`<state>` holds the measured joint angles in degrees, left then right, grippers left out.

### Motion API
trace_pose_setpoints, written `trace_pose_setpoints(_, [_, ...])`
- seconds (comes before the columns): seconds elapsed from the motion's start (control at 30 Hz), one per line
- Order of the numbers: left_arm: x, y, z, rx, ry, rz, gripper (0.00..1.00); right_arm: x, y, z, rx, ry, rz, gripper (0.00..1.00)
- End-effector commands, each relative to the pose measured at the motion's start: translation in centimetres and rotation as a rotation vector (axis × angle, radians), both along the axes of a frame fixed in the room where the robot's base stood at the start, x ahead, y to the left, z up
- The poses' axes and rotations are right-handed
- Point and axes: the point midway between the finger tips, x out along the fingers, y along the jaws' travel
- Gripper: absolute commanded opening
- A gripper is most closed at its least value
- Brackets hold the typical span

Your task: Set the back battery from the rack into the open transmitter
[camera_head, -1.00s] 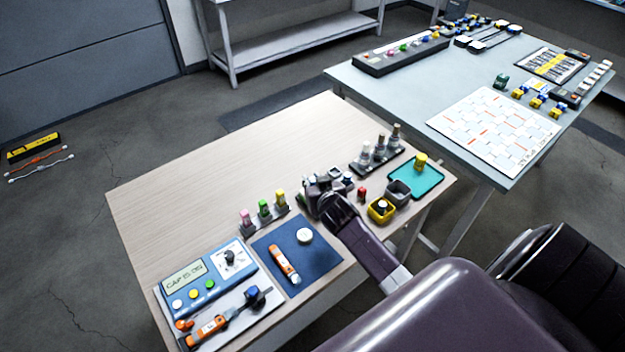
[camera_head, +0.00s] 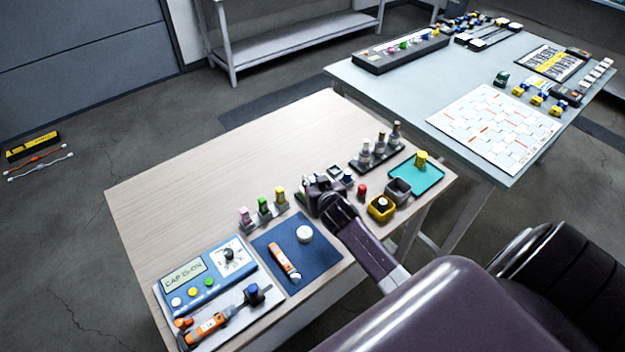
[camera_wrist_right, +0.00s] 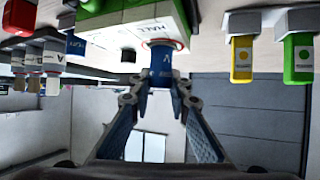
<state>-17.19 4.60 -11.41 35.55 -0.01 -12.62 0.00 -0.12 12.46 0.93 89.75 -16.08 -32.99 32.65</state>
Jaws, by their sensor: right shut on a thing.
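An orange and white device (camera_head: 284,262), perhaps the transmitter, lies on a dark blue mat (camera_head: 325,257) beside a white round cap (camera_head: 305,234). My left gripper is out of view.
Pink, green and yellow-topped pieces (camera_head: 264,207) stand in a row left of the gripper. Grey bottles (camera_head: 379,147), a yellow cup (camera_head: 381,208), a grey cup (camera_head: 398,190) and a teal tray (camera_head: 430,180) are to its right. A blue display unit (camera_head: 205,276) stands front left. The table's back is clear.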

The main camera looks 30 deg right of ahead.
Motion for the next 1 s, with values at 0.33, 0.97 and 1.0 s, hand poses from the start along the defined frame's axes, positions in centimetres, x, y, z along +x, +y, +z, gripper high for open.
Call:
trace_pose_setpoints(0.33, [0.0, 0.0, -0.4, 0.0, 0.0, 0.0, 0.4, 0.0, 0.0, -0.6, 0.001, 0.0, 0.0, 0.0])
trace_pose_setpoints(0.97, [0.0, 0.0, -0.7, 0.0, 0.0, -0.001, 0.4, 0.0, 0.0, -1.2, 0.0, -0.001, 0.0, 0.0])
trace_pose_setpoints(1.0, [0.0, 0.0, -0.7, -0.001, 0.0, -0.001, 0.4, 0.0, 0.0, -1.2, 0.0, -0.001, 0.0, 0.19])
